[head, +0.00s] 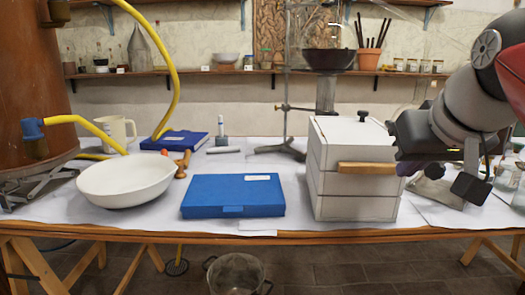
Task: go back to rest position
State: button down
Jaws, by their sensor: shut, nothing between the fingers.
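My gripper (436,155) hangs at the right, in front of the table and beside the right side of a white three-tier box (355,190). Its dark body partly covers the box's right edge. The fingers are hard to make out, but they are shut with nothing visible held. I cannot tell whether the gripper touches the box or only overlaps it in view. A wooden bar (367,168) sticks out at the box's front right, ending close to the gripper.
Glassware (507,178) stands right of my arm. A copper vessel (32,75) stands left.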

jog(key=s+a+f+g, duration=0.1)
jog(key=s+a+f, duration=0.1)
jog(key=f, duration=0.7)
jog(key=s+a+f, duration=0.2)
jog(key=s+f, duration=0.2)
jog(key=f, duration=0.5)
jog(key=s+a+f+g, duration=0.1)
jog(key=s+a+f, duration=0.1)
jog(key=f, duration=0.7)
jog(key=shift+s+a+f+g, duration=0.15)
jog(key=shift+s+a+g, duration=0.15)
jog(key=shift+s, duration=0.3)
